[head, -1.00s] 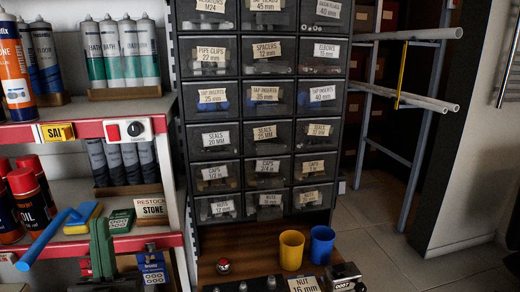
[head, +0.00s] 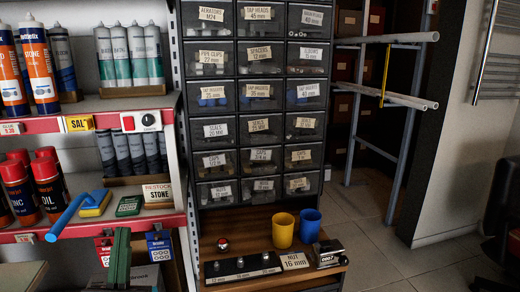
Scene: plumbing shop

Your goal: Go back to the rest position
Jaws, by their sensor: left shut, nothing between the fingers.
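My left gripper (head: 121,232) shows at the lower left of the head view as two upright green fingers side by side. It is shut and holds nothing. It stands in front of the lower part of the left shelf, below the red shelf edge, and hides part of what is behind it. Its lower end runs toward the bottom of the picture. My right gripper is not in view.
Shelves (head: 25,236) with bottles and tubes stand left. A drawer cabinet (head: 233,130) stands behind a wooden bench (head: 250,221), which holds a yellow cup (head: 283,232), a blue cup (head: 310,228) and a black rack (head: 243,266). Tiled floor (head: 385,250) is open at right.

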